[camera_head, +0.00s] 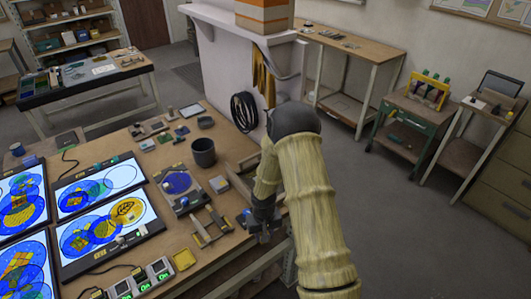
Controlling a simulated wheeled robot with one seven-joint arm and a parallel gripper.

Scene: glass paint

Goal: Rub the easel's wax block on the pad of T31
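I cannot pick out the wax block or the pad of T31 for sure, as the labels are too small to read. A dark tilted board (502,82), perhaps the easel, stands on a small table at the far right, with small pale items in front of it. A plate with a blue disc (177,183) and a yellow label lies on the near bench.
The near workbench (232,150) holds lit panels (108,232) with coloured circles, a dark cup (203,152) and a yellow square (184,259). A white partition (222,75) stands behind it. A green cabinet (412,123) with a yellow rack stands at right. The right floor (400,230) is clear.

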